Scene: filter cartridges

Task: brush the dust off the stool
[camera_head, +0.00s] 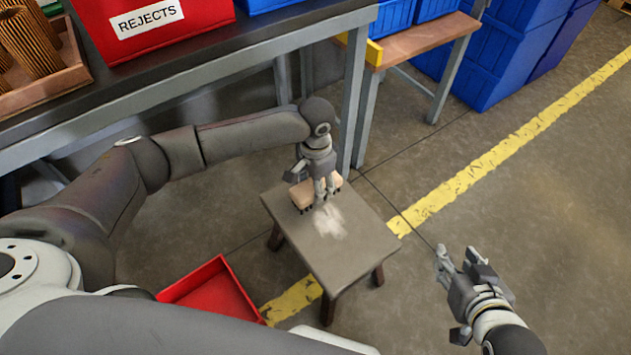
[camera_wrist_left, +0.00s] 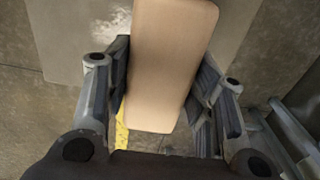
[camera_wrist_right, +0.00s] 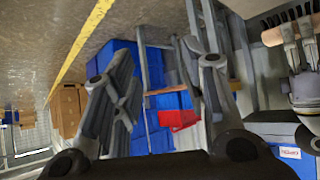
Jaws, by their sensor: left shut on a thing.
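The stool (camera_head: 350,250) is a low grey-brown square stool standing on the floor. A pale dust patch (camera_head: 331,222) lies near the middle of its seat. My left gripper (camera_head: 323,197) is shut on a brush (camera_head: 302,196) with a light wooden block, at the seat's far left part, beside the dust. Dark bristles show under the block; whether they touch the seat is unclear. The brush fills the middle of the left wrist view (camera_wrist_left: 170,65), between the fingers, with the dust (camera_wrist_left: 112,24) beyond. My right gripper (camera_head: 458,255) is open and empty, right of the stool.
A red tray (camera_head: 213,292) lies on the floor left of the stool. A workbench (camera_head: 200,75) with a red rejects bin (camera_head: 150,45) stands behind. Blue crates (camera_head: 500,60) are at the back right. Floor around the yellow line (camera_head: 500,150) is clear.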

